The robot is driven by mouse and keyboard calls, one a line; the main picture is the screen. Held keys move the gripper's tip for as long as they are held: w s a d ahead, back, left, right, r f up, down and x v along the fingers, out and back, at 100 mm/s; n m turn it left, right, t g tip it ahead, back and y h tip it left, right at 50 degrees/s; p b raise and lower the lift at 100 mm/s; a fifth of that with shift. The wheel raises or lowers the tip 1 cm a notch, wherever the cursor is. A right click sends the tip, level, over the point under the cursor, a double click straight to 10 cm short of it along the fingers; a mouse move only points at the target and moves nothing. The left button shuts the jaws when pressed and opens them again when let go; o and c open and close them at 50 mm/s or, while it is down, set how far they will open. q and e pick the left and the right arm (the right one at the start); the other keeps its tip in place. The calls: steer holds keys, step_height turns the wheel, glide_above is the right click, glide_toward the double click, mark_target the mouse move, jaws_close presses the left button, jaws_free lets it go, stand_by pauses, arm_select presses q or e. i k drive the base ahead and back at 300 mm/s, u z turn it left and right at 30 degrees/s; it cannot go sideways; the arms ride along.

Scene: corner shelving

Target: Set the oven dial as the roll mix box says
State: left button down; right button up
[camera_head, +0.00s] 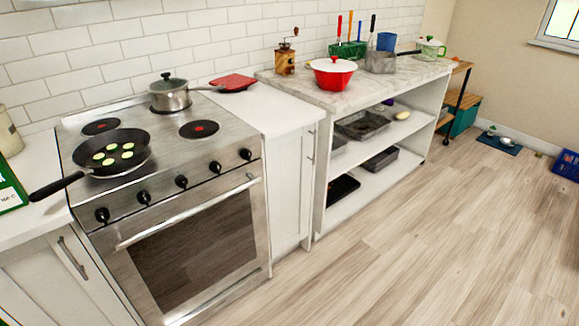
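The steel oven (190,245) stands at the left with its door shut. A row of several black dials (181,181) runs along its sloped front panel, above the door handle (187,212). Their markings are too small to read. A green and white box (9,192), cut off by the left edge, stands on the counter left of the stove. Neither of my grippers is in view.
A black frying pan (112,150) with green slices sits on the front left burner, its handle jutting over the front edge near the box. A lidded steel pot (170,96) stands behind. White cabinets and a marble-topped shelf (350,90) continue right. The wooden floor (430,240) is clear.

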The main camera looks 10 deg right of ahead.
mark_target(245, 154)
steer(key=z, duration=0.85)
steer(key=k, duration=1.1)
steer(key=z, duration=0.7)
steer(key=i, duration=1.2)
steer(key=u, duration=1.35)
steer(key=i, duration=1.2)
steer(key=u, duration=1.2)
